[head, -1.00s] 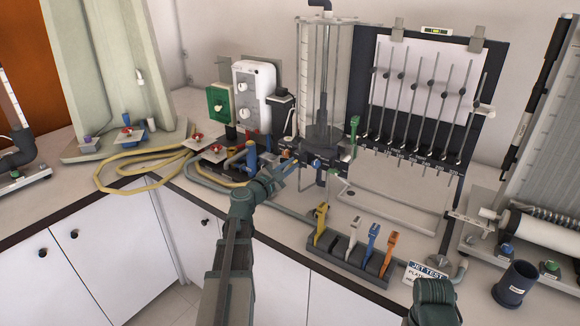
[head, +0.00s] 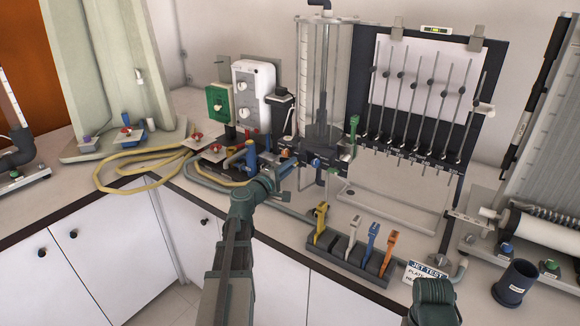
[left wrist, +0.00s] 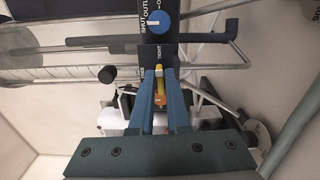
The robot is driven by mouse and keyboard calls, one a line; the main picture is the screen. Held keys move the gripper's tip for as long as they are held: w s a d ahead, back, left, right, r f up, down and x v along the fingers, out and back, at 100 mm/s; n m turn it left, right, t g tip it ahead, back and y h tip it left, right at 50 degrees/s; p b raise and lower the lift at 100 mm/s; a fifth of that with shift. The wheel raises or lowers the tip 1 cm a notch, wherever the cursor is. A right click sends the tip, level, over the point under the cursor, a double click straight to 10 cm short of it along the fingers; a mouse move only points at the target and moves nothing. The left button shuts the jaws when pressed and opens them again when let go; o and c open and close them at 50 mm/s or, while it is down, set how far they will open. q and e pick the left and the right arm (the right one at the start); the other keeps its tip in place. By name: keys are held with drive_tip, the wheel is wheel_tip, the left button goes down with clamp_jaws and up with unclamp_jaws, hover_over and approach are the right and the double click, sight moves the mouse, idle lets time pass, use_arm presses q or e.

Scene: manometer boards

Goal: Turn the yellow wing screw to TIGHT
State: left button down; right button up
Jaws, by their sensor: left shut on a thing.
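The yellow wing screw (left wrist: 159,73) shows in the left wrist view as a small yellow piece between the two blue fingers of my left gripper (left wrist: 160,76). The gripper is shut on it. In the head view, my left gripper (head: 284,182) is at the front of the apparatus, low and left of the clear cylinder. The wing screw cannot be made out there. The fingers of my right gripper are not in view.
A blue knob (left wrist: 158,22) marked SHUT and OUTLET is above the screw. A rack (head: 346,256) of coloured clips stands on the bench at right. A yellow hose (head: 130,158) lies at left. The manometer board (head: 420,100) stands behind.

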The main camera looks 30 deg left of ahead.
use_arm(q)
drive_tip(key=shift+m, duration=0.6)
drive_tip(key=shift+d, duration=0.1)
drive_tip(key=c, duration=1)
unclamp_jaws()
drive_tip(key=shift+o, duration=0.2)
drive_tip(key=s+a, duration=0.1)
drive_tip(key=s, duration=1.2)
drive_tip(key=shift+s, duration=0.35)
drive_tip(key=shift+a, duration=0.1)
